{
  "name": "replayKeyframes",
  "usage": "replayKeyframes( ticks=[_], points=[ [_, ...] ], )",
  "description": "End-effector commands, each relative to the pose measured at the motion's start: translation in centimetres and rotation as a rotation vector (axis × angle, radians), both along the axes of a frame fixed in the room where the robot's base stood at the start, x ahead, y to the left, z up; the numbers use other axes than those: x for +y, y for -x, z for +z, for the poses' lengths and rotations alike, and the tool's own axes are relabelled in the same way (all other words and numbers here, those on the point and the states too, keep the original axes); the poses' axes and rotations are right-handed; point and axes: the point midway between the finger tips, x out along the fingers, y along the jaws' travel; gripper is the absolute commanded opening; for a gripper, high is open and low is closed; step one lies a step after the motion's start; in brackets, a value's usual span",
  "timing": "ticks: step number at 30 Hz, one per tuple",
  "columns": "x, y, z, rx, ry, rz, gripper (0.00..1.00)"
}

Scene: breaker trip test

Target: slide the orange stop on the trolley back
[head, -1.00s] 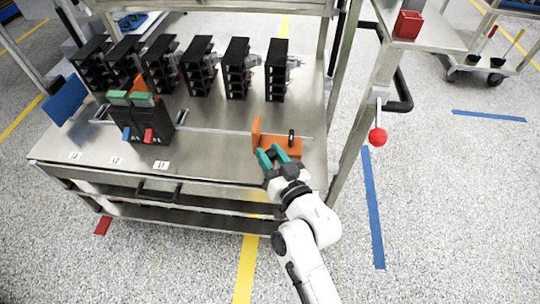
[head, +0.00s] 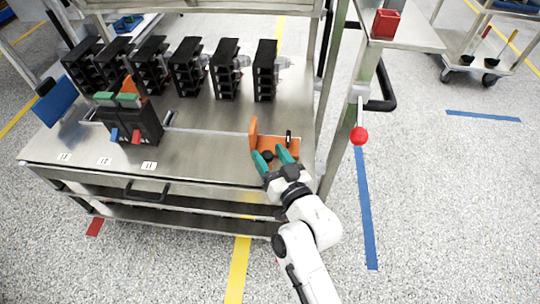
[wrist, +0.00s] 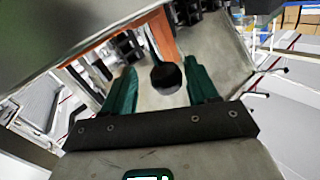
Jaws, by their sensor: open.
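The orange stop (head: 289,147) sits near the right front of the metal trolley top (head: 205,150), with an upright plate at its left and a small black knob on its right part. A second dark round knob (wrist: 166,77) shows in the wrist view, between the teal fingers and in front of the orange part (wrist: 162,38). My gripper (head: 272,156) is open at the near side of the stop, its fingertips around the round knob. I cannot tell whether a finger touches the knob or the stop.
Black breaker units (head: 133,120) with green tops stand left of the stop, and a row of black racks (head: 226,68) stands behind. A lever with a red ball (head: 359,136) is at the right post. A red bin (head: 386,23) is on the right shelf. The trolley top between is clear.

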Motion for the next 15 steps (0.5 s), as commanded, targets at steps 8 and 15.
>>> replayKeyframes(
  ticks=[8,15],
  points=[
    [-0.2,0.5,-0.1,0.002,-0.001,0.002,0.59],
    [-2.2,3.8,-0.2,0.003,-0.001,0.001,0.59]
  ],
)
